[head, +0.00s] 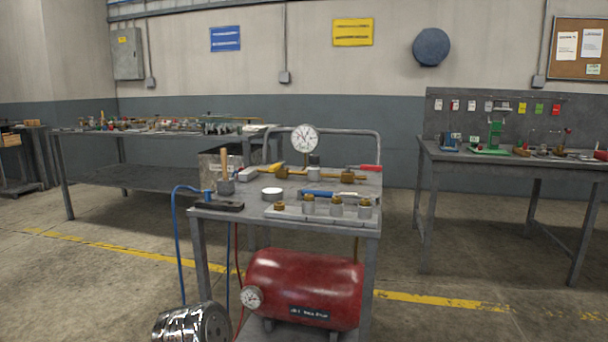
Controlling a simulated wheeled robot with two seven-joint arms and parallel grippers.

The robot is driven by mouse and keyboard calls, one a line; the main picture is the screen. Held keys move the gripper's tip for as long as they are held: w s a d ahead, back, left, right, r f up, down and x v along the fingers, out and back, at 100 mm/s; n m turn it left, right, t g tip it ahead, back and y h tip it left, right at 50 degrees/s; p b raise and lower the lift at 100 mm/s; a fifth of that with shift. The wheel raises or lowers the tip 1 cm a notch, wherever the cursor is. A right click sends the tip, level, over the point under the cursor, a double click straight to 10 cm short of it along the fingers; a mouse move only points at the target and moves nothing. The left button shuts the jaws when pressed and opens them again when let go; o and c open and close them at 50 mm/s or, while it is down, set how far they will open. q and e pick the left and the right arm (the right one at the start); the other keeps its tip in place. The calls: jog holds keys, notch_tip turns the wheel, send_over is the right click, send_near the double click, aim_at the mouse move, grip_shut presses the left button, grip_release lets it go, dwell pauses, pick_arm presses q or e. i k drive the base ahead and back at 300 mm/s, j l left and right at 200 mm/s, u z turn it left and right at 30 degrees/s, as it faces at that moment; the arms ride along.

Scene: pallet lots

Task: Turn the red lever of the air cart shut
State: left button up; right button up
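The air cart (230,206) stands in the middle, a grey metal cart with a red tank (305,285) on its lower level. A red lever (368,168) shows at the right rear of its top, by the brass pipe fittings (347,176), and looks roughly level. Its exact angle to the pipe is too small to tell. A yellow handle (274,168) lies at the left end of the brass fittings. A round white gauge (304,139) stands above the pipe. Neither of my grippers is in view.
The cart top holds several brass-topped fittings (308,205), a blue-handled tool (317,192) and a white round tin (272,194). A blue hose (176,235) hangs at its left. Cluttered workbenches stand behind left (140,180) and right (520,162). Floor between cart and right bench is clear.

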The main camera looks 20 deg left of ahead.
aim_at(363, 166)
jog(key=u, duration=5.15)
jog(key=z, duration=4.95)
jog(key=i+l, duration=0.15)
jog(key=l, duration=0.2)
jog(key=i+l, duration=0.15)
jog(key=l, duration=0.2)
jog(key=i+l, duration=0.15)
jog(key=l, duration=0.2)
jog(key=z, duration=0.05)
